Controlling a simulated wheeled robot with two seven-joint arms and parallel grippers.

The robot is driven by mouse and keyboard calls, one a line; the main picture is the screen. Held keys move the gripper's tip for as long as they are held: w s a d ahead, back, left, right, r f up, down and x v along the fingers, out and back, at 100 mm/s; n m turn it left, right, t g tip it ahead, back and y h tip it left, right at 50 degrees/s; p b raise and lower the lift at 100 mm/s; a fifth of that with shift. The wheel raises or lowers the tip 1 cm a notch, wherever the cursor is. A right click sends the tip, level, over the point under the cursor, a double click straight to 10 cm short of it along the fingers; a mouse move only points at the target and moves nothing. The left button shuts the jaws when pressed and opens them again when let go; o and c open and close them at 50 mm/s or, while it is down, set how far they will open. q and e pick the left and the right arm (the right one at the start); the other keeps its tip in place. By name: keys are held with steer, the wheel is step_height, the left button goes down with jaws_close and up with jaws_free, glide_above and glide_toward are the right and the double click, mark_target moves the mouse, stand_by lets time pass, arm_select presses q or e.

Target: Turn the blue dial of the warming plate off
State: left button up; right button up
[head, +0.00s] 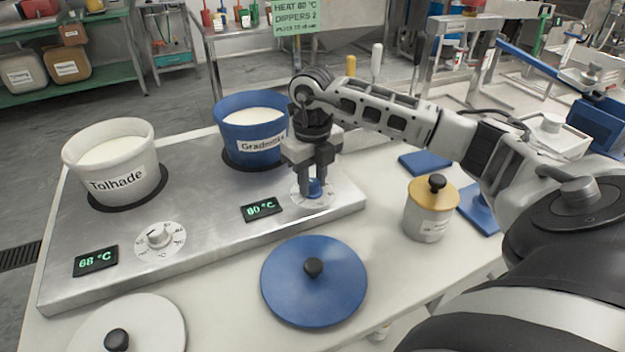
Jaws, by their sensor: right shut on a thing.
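The blue dial (315,187) sits on a white scale at the right end of the steel warming plate (215,225). My right gripper (315,190) points down over it, with its fingers shut on the dial's sides. The fingers and the gripper body hide part of the dial and its scale, so I cannot read its setting. The display beside it (261,208) reads 80 °C in green. A white dial (158,236) is on the left of the plate, near a display (95,260) reading 68 °C. My left gripper is not in view.
A blue pot (252,147) stands close behind my right gripper, and a white pot (112,170) labelled Tolhade stands at left. A blue lid (313,282), a white lid (130,325) and a yellow-lidded canister (431,210) are on the table in front and right.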

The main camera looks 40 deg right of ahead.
mark_target(313, 181)
steer(key=n, duration=0.4)
steer(key=shift+n+b, duration=0.3)
steer(key=shift+b, duration=0.05)
steer(key=n, duration=0.4)
steer(key=shift+r+n+b, duration=0.1)
steer(key=shift+n+b, duration=0.2)
steer(key=shift+b, duration=0.05)
steer(key=n, duration=0.4)
steer(key=shift+b, duration=0.3)
steer(key=shift+n, duration=2.4)
steer(key=o, duration=1)
step_height(313, 181, up, 16)
steer(key=shift+p, duration=0.95)
